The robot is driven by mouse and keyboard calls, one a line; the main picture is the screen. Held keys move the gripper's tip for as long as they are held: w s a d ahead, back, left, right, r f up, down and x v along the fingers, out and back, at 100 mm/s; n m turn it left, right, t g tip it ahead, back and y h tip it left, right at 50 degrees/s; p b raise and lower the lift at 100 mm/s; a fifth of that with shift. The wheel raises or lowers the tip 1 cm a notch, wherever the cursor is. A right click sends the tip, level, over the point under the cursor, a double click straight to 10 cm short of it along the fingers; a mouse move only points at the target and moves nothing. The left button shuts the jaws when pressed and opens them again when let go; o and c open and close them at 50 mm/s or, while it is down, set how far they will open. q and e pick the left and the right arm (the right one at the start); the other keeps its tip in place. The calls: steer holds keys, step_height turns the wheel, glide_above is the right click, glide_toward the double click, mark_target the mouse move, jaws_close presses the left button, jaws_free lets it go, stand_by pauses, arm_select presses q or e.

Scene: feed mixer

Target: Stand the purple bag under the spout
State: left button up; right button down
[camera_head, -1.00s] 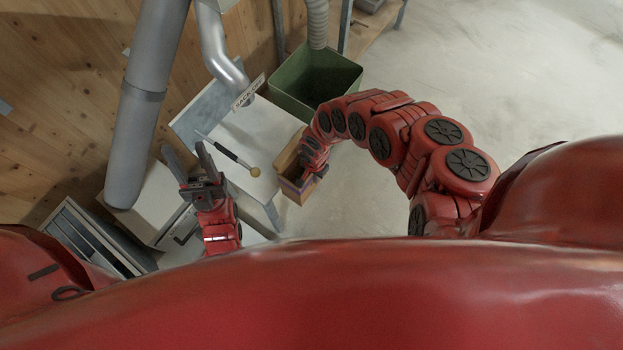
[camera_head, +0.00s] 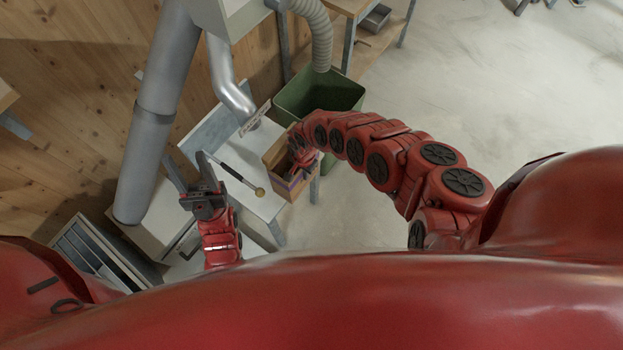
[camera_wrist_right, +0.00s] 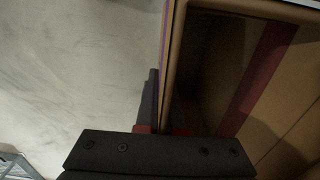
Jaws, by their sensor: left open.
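The purple bag (camera_head: 291,187) is a tan, open-topped bag with a purple band, upright at the table's right edge in the head view. My right gripper (camera_head: 298,160) is at its rim; its fingertips are hidden there. In the right wrist view the bag's open mouth (camera_wrist_right: 212,65) fills the right side, and a dark finger of my right gripper (camera_wrist_right: 155,105) lies along the outside of its wall. The metal spout (camera_head: 232,95) ends at a small label plate, up and left of the bag.
The pale table (camera_head: 258,148) carries a dark rod with a yellow ball end (camera_head: 240,179). A green bin (camera_head: 340,92) stands behind the bag, under a grey hose (camera_head: 314,30). A thick pipe (camera_head: 150,130) rises at left. Open floor (camera_head: 500,90) lies to the right.

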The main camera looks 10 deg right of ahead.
steer(key=w+a+b, duration=0.1)
steer(key=b, duration=0.2)
steer(key=w+a+f+b, duration=0.1)
steer(key=w+a+b, duration=0.1)
steer(key=w+a+f+b, duration=0.1)
steer(key=w+b, duration=0.1)
steer(key=b, duration=0.1)
steer(key=shift+a+b, duration=0.35)
steer(key=shift+s+f+b, duration=0.1)
steer(key=shift+f+b, duration=0.5)
steer(key=shift+f, duration=0.25)
steer(key=shift+f+b, duration=0.6)
steer(key=shift+f, duration=0.35)
steer(key=c, duration=1)
jaws_free()
